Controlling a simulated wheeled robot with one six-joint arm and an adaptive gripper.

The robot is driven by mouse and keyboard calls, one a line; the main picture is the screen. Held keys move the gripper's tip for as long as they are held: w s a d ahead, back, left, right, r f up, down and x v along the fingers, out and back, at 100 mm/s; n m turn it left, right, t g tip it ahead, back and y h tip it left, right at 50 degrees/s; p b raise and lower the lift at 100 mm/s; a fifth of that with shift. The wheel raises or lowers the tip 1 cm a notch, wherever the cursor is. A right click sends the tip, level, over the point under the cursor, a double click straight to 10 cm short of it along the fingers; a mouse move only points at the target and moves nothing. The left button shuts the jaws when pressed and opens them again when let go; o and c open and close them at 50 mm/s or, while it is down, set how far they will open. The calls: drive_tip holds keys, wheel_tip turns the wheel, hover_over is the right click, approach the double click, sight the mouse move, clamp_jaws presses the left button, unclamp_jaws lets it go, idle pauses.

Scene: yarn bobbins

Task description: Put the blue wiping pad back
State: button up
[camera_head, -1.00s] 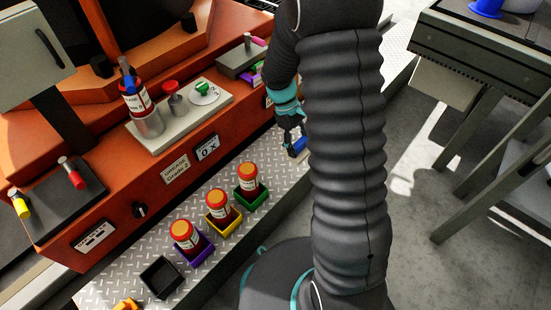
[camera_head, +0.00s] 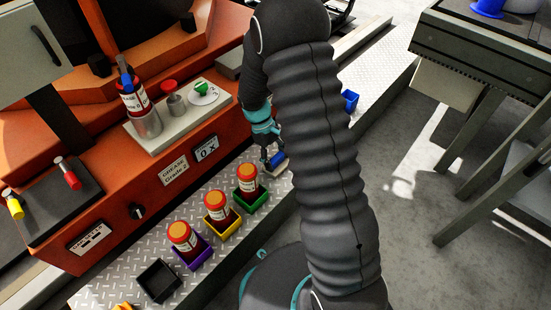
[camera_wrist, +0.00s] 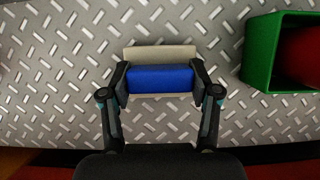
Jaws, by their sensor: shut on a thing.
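The blue wiping pad (camera_wrist: 160,79) is between the two fingers of my gripper (camera_wrist: 161,82) in the wrist view, with a beige part showing along its far and near sides. My gripper is shut on its blue part. In the head view my gripper (camera_head: 270,162) points down above the metal tread plate, with the blue pad (camera_head: 278,159) at its fingertips, just beyond the green box. Whether the pad touches the plate is hard to tell.
Yellow (camera_head: 223,230) and purple (camera_head: 193,256) boxes hold similar bottles. An empty black box (camera_head: 158,281) stands nearer. A blue box (camera_head: 351,101) stands farther along the plate.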

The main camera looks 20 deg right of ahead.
drive_tip(key=shift+f, duration=0.15)
drive_tip(key=o, duration=1.5)
drive_tip(key=shift+c, duration=0.2)
